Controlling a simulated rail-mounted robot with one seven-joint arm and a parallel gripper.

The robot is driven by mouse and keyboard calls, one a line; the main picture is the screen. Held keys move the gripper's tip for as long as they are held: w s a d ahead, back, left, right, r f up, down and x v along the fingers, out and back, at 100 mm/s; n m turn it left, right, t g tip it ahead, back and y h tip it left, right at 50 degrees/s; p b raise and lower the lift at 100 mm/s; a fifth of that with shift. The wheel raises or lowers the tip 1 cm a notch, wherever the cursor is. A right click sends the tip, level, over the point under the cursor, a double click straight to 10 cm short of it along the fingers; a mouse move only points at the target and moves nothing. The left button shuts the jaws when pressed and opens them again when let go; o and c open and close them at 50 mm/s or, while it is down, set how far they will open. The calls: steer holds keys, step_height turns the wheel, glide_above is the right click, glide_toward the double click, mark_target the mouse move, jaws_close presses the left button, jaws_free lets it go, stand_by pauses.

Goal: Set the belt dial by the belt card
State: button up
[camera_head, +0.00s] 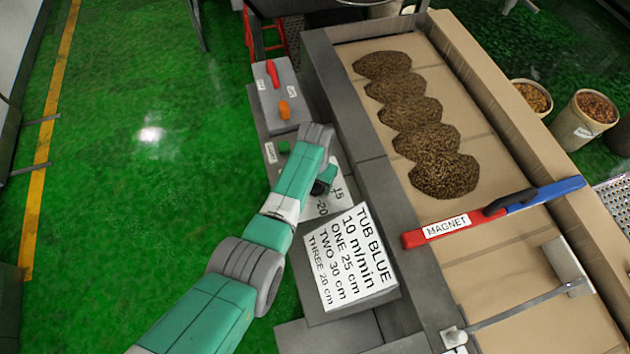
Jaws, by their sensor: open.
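The belt card (350,258) is a white sign on a grey block. It reads TUB BLUE, 10 m/min, ONE 25 cm, TWO 30 cm, THREE 20 cm. Just behind it is the white dial plate (338,204), with the numbers 15 and 20 showing. My arm covers the rest of the plate, so the dial's knob and setting cannot be made out. My gripper (322,187) is open, low over the plate and mostly hidden by my wrist. I cannot tell whether it touches the dial.
A grey box with a red lever (272,72) and an orange knob (284,110) stands behind my wrist. To the right, the belt (490,225) carries several brown piles. A red and blue magnet bar (490,212) lies across it. Tubs (580,122) stand beyond.

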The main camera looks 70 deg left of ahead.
step_height(320, 180, up, 8)
steer(key=shift+f+p, duration=0.1)
steer(key=shift+p, duration=0.55)
